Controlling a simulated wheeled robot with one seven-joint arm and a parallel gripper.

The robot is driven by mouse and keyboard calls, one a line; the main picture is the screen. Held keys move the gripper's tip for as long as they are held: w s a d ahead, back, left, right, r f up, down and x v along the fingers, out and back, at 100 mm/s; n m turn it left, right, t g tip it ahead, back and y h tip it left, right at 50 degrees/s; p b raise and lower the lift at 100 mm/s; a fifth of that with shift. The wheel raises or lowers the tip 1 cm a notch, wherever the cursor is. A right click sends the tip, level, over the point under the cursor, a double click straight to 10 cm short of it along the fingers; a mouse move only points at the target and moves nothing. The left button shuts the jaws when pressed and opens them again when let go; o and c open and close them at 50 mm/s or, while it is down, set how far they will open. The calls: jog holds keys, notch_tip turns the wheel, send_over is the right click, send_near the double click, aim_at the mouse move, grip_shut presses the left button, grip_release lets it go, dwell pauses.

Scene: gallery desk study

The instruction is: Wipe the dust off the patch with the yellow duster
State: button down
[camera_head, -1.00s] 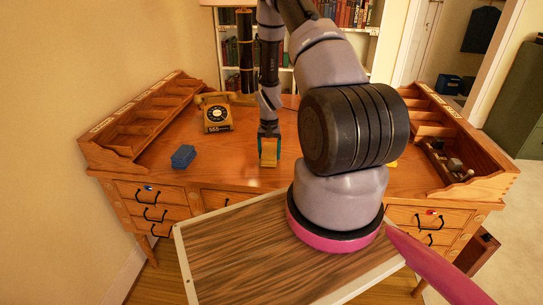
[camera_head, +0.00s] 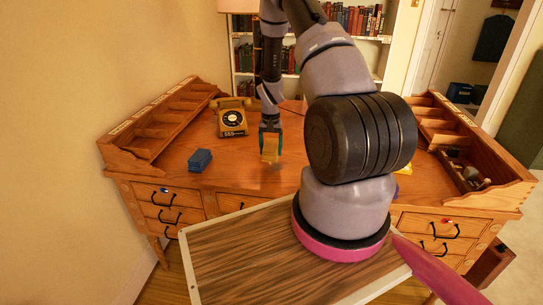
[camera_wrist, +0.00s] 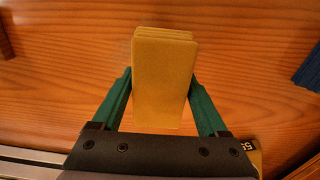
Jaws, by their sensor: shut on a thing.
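My gripper (camera_head: 270,142) is shut on the yellow duster (camera_head: 270,153), an ochre, layered block, above the middle of the desk. In the wrist view, the duster (camera_wrist: 163,80) sits between my green fingers (camera_wrist: 160,98). A faint darker spot (camera_head: 277,167) shows on the wood just below the duster in the head view; I cannot tell if it is shadow or the dust patch. No clear patch outline shows in the wrist view. Whether the duster touches the desk is unclear.
The wooden desk (camera_head: 228,180) has pigeonhole racks at both sides. A blue layered block (camera_head: 200,160) and a yellow telephone (camera_head: 232,117) stand left of my gripper. A bright yellow thing (camera_head: 405,168) is partly hidden behind my arm at right.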

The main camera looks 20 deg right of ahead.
aim_at(271, 144)
jog(key=shift+r, duration=2)
jog(key=shift+f, duration=0.1)
